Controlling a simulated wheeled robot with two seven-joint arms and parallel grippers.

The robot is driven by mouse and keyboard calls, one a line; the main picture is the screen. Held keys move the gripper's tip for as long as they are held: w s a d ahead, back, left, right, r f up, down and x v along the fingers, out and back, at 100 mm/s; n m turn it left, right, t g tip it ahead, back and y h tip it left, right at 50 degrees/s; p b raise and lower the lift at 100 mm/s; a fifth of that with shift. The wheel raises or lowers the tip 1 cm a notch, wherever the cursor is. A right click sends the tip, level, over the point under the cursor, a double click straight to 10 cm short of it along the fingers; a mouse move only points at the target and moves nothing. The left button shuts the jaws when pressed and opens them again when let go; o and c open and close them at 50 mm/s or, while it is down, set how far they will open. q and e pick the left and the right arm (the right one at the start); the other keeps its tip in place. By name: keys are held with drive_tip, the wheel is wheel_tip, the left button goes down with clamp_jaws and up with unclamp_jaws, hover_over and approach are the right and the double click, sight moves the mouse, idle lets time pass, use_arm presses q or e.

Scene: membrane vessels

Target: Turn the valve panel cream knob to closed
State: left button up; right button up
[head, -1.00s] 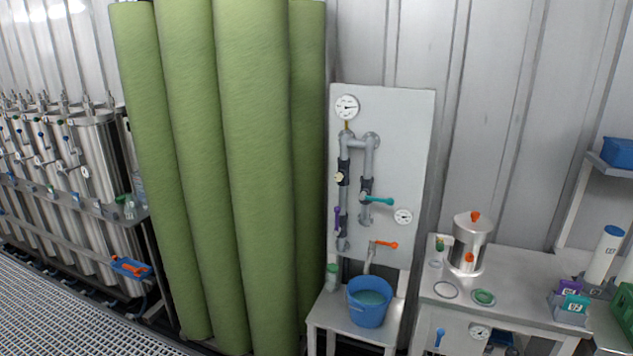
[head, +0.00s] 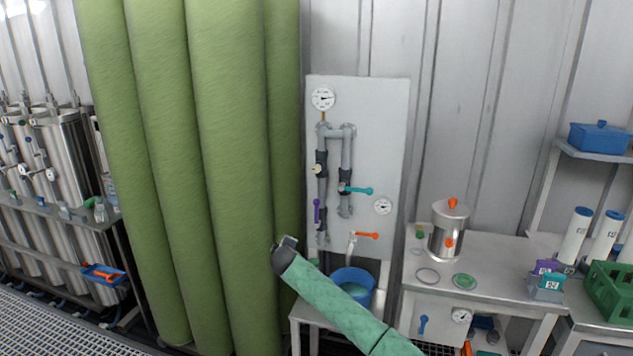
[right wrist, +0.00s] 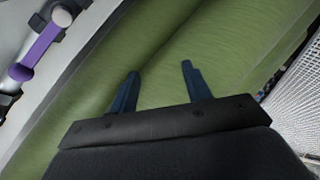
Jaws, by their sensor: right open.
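The valve panel (head: 385,130) is a pale upright board with grey pipes, against the wall in the head view. The small cream knob (head: 319,170) sits on its left pipe, above the purple lever (head: 317,211). My right gripper (head: 287,241) is below and left of the knob, in front of the green rolls, apart from the panel. In the right wrist view its two dark fingers (right wrist: 160,72) are spread and empty, with green behind them. The purple lever (right wrist: 36,52) shows there at upper left. My left gripper is out of view.
Tall green rolls (head: 230,130) stand just left of the panel. A teal lever (head: 358,190) and an orange tap handle (head: 367,235) stick out from the panel. A blue bucket (head: 352,276) stands below. A bench with a metal pot (head: 448,230) is to the right.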

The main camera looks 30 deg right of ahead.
sight(316, 170)
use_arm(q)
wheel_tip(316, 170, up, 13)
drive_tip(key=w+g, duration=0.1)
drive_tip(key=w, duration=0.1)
use_arm(e)
drive_tip(key=s+d+r+n+h, duration=0.1)
drive_tip(key=d+r+n+h, duration=0.35)
drive_tip(key=r, duration=0.85)
drive_tip(key=s+d+r+n+h, duration=0.1)
drive_tip(key=d+r+n+h, duration=0.4)
drive_tip(key=r, duration=0.8)
drive_tip(key=w+d, duration=0.1)
drive_tip(key=d, duration=0.1)
drive_tip(key=w+d+m+p, duration=0.1)
drive_tip(key=w, duration=0.1)
drive_tip(key=w+d+m+y, duration=0.1)
drive_tip(key=d, duration=0.1)
drive_tip(key=shift+w+d+f, duration=0.2)
drive_tip(key=shift+w+d, duration=0.05)
drive_tip(key=shift+d, duration=0.1)
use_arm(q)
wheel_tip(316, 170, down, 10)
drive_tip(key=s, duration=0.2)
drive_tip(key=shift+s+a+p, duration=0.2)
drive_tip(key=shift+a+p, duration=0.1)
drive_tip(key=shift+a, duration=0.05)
use_arm(e)
drive_tip(key=shift+w+d+f, duration=0.1)
drive_tip(key=shift+w+d, duration=0.3)
drive_tip(key=shift+d, duration=0.05)
